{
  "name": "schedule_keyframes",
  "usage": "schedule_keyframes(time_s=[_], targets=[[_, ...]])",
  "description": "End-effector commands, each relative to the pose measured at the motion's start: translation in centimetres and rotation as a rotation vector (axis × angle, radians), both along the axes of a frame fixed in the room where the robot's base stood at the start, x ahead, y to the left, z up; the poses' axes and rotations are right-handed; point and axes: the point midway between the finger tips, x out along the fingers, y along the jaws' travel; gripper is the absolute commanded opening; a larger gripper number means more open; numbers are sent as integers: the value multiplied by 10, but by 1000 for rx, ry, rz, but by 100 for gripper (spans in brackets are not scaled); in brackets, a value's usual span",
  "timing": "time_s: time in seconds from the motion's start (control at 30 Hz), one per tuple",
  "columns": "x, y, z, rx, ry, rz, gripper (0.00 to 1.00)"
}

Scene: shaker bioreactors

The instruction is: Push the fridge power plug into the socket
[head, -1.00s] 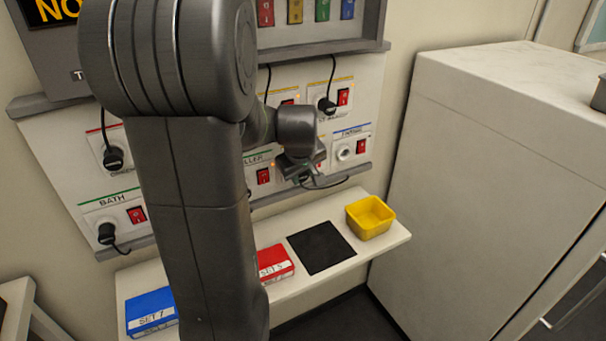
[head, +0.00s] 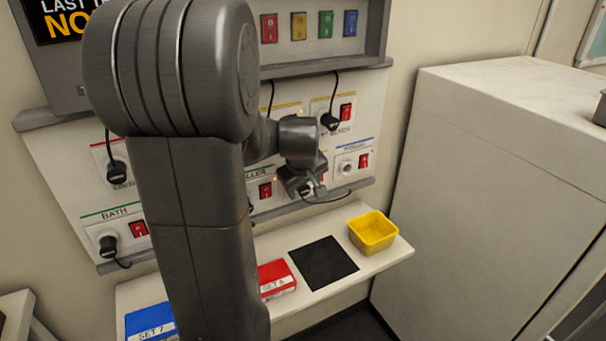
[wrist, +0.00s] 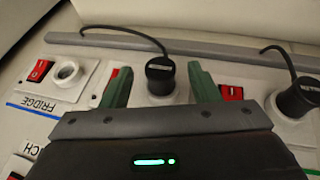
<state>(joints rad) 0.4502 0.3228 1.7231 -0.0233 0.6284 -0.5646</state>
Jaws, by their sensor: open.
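The FRIDGE socket (wrist: 68,80) is a white round outlet with no plug in it, beside a red switch and over a blue stripe. It also shows on the wall panel in the head view (head: 346,166). A black plug (wrist: 160,70) with a black cable stands at the neighbouring white socket (wrist: 158,97), which is right of FRIDGE in the wrist view; how deep it sits I cannot tell. My gripper (wrist: 158,77) is open, its green fingers on either side of this plug, with gaps visible. In the head view my gripper (head: 308,188) hides the plug.
Another black plug (wrist: 297,98) stands farther right in the wrist view. Below the panel, a shelf (head: 392,252) holds a yellow bin (head: 372,236), a black mat (head: 322,264), a red box (head: 276,278) and a blue box (head: 150,318). A large white cabinet (head: 470,190) stands to the right.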

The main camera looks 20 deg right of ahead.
Motion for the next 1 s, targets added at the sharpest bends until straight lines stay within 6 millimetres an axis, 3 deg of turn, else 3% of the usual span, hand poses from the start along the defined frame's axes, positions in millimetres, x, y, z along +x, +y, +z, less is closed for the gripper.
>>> schedule_keyframes(time_s=[0.6,1.0], targets=[[-45,24,103,-2,-3,0,55],[-52,27,117,0,0,0,55]])
